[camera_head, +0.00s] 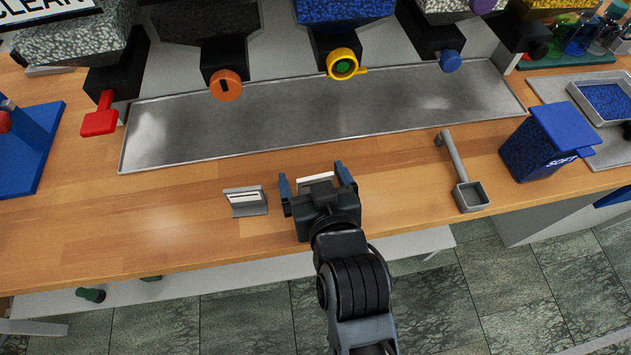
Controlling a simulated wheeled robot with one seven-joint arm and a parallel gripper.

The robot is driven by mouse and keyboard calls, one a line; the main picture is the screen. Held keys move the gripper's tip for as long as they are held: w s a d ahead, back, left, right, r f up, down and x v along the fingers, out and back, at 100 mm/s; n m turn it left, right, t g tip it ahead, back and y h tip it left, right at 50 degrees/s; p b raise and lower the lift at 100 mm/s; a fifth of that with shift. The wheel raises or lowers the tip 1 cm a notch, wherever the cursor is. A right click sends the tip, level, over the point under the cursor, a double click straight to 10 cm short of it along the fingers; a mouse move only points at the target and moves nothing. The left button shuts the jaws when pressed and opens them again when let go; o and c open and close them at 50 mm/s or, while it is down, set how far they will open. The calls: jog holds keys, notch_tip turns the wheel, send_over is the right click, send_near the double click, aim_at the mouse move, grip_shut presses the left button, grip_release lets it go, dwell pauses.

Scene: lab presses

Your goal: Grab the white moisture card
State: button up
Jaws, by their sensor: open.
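A small white card (317,178) shows between the fingers of my gripper (315,181). It stands close to the table's front part, and its lower part is hidden behind my gripper. The fingers are spread, one on each side of it, and I cannot tell whether they touch it. A second white card with a dark line (243,194) sits in a grey stand (247,209) to the left of my gripper. Any print on either card is too small to read.
A metal tray (300,115) lies behind, below several hoppers with coloured valves. A grey square-cupped scoop (470,195) lies to the right, then a blue bin (535,150). A red lever (100,118) is at the left. The wooden table (120,225) is clear at front left.

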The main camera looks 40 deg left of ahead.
jog(key=shift+w+a+f, duration=0.15)
jog(key=shift+a, duration=0.05)
jog(key=shift+c, duration=0.3)
jog(key=c, duration=1)
jog(key=shift+o, duration=0.2)
